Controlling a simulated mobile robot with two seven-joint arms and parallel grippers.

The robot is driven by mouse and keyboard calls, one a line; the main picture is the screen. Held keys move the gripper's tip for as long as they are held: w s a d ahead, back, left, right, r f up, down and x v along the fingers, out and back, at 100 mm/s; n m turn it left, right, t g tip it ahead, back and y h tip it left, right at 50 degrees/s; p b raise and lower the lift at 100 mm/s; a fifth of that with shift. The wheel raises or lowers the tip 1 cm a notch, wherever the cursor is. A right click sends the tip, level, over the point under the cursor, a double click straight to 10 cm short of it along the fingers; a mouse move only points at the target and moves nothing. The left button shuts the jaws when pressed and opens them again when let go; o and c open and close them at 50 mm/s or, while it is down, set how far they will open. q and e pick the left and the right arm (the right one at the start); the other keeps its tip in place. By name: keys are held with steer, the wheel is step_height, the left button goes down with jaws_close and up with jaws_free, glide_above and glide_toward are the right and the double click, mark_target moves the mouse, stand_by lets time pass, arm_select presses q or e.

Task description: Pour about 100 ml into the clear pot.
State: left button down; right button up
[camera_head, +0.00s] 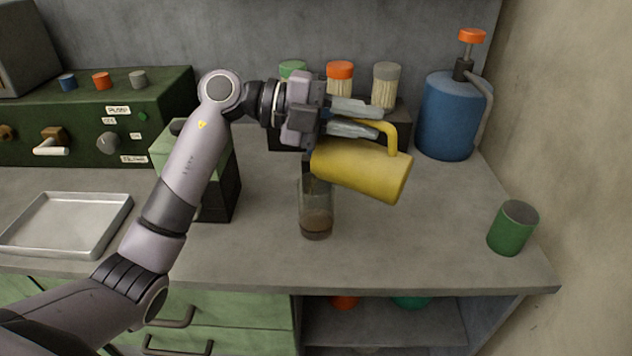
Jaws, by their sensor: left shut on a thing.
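My left gripper (372,122) is shut on the handle of a yellow jug (358,168). The jug is tipped far over, nearly on its side, with its mouth end to the left. That end is above the clear pot (317,207), a tall transparent vessel standing upright on the grey counter. Some brownish liquid (316,226) lies in the bottom of the pot. A thin stream at the jug's mouth is too small to make out surely. My right gripper is not in view.
A blue pump canister (446,115) stands at the back right, and a green cup (513,228) near the right edge. Capped jars (340,78) stand behind the jug. A metal tray (66,222) lies at left. Bare counter (420,235) lies right of the pot.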

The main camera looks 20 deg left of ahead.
mark_target(390, 144)
arm_select(q)
steer(key=d+y, duration=0.1)
steer(key=d+f+m+y+p, duration=0.1)
steer(key=d+f+y+p, duration=0.1)
steer(key=d, duration=0.1)
steer(key=shift+s+g+y, duration=0.3)
steer(key=shift+s, duration=0.05)
steer(key=shift+f+y, duration=0.3)
steer(key=shift+f, duration=0.15)
steer(key=shift+s+d+r+m+y+p, duration=0.1)
steer(key=shift+d+r+m+y+p, duration=0.25)
steer(key=shift+p, duration=0.4)
steer(key=shift+d+f+y+p, duration=0.15)
steer(key=shift+f+y+p, duration=0.1)
steer(key=shift+p, duration=0.25)
steer(key=shift+f, duration=0.1)
